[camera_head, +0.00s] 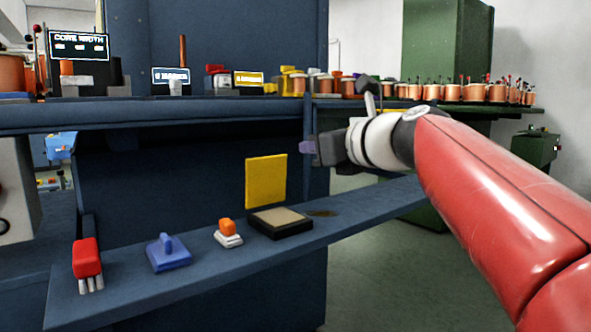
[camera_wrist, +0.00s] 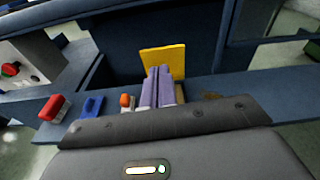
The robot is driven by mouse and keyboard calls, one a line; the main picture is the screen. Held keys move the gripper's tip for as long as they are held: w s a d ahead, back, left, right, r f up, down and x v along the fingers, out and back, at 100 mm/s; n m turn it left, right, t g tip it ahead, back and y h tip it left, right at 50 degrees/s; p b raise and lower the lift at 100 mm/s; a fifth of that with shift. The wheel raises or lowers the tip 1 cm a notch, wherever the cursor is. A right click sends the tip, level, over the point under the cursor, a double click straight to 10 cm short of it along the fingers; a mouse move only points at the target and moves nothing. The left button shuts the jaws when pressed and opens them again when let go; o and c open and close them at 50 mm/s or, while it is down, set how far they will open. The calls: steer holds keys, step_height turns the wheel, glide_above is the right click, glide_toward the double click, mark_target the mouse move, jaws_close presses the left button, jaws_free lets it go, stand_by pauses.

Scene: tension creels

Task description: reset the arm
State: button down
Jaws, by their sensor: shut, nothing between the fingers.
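My red and white arm reaches in from the right in the head view. My gripper (camera_head: 306,147) is in the air above the lower blue shelf (camera_head: 215,283) and touches nothing there. In the wrist view my gripper (camera_wrist: 164,72) shows two purple fingers side by side, shut with nothing between them. Behind them stands a yellow panel (camera_wrist: 176,56), also seen left of my gripper in the head view (camera_head: 266,181). The fingers partly hide the things on the shelf in the wrist view.
The lower shelf holds a red piece with pale prongs (camera_head: 87,262), a blue handled block (camera_head: 168,254), an orange-topped white piece (camera_head: 228,233) and a black-framed pad (camera_head: 281,222). The upper shelf (camera_head: 200,111) carries small signs and several copper spools. Open floor (camera_head: 375,275) lies at the right.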

steer(key=s+d+f+n+g+h, duration=0.2)
steer(key=s+f+n, duration=0.6)
steer(key=f, duration=0.4)
steer(key=s+d+f+n+g+h, duration=0.3)
steer(key=s+d+f+n+h, duration=0.1)
steer(key=s+f+n, duration=0.4)
steer(key=s+d+f+n+g+h, duration=0.2)
steer(key=s+f+n, duration=0.7)
steer(key=f, duration=0.7)
steer(key=d+n+h, duration=0.1)
steer(key=n, duration=0.2)
steer(key=shift+f+g, duration=0.15)
steer(key=shift+g, duration=0.25)
